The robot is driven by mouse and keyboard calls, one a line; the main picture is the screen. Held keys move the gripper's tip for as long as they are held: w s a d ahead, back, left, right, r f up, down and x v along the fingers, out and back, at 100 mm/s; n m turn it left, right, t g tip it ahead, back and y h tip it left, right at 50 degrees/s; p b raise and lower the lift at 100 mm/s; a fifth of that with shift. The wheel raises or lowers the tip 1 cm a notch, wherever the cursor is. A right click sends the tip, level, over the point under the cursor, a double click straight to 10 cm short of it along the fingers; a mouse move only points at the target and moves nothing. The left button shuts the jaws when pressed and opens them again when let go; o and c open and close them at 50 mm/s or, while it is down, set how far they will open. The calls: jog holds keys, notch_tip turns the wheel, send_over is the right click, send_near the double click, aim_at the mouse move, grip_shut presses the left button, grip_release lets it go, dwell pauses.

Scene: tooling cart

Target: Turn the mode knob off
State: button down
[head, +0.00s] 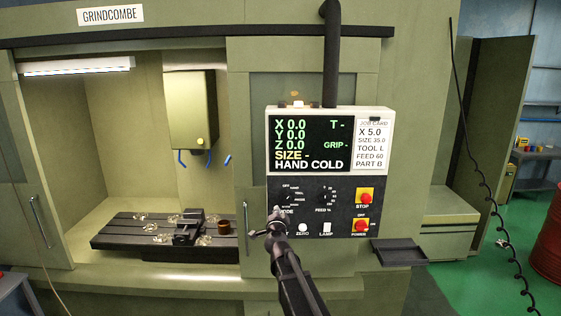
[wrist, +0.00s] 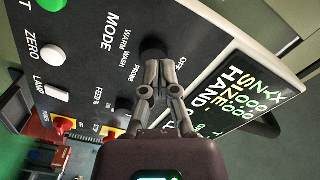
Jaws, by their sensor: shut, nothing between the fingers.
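The mode knob (wrist: 152,46) is a dark round knob on the black control panel (head: 342,190), with labels such as OFF and PROBE around it. The screen (head: 309,144) above reads HAND COLD.
A feed dial (head: 325,196), red stop button (head: 364,197), red power switch (head: 361,226), white zero button (head: 303,229) and lamp switch (head: 327,229) share the panel. A small dark tray (head: 398,252) juts out below right. The machine bed (head: 130,232) lies left.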

jog(key=shift+w, duration=3.05)
jog(key=shift+d, duration=0.4)
jog(key=shift+d+f+b, duration=0.25)
jog(key=shift+f+b, duration=0.2)
jog(key=shift+f, duration=0.05)
jog(key=shift+a+f, duration=0.2)
jog(key=shift+a, duration=0.2)
jog(key=shift+s, duration=0.1)
send_near(279, 201)
jog(key=shift+w, duration=0.2)
jog(key=shift+b, duration=0.3)
